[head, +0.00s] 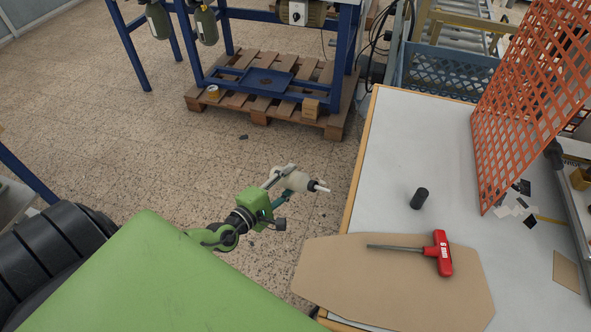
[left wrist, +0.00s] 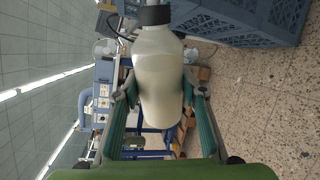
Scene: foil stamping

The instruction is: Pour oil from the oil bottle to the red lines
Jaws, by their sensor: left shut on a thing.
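The oil bottle (head: 300,182) is a pale bottle with a thin nozzle. It lies nearly sideways in the head view, its nozzle pointing right toward the workbench. My left gripper (head: 285,183) is shut around its body and holds it above the floor, left of the bench edge. In the left wrist view the bottle (left wrist: 160,75) sits between the two fingers, with its dark collar at the top of the picture. The red lines are not visible in either view. My right gripper is not in view.
The grey workbench (head: 405,150) carries a brown board (head: 345,270), a red-handled hex key (head: 441,254) and a small black cylinder (head: 419,198). An orange mesh panel (head: 530,95) stands at the right. A wooden pallet (head: 260,108) under a blue frame is behind.

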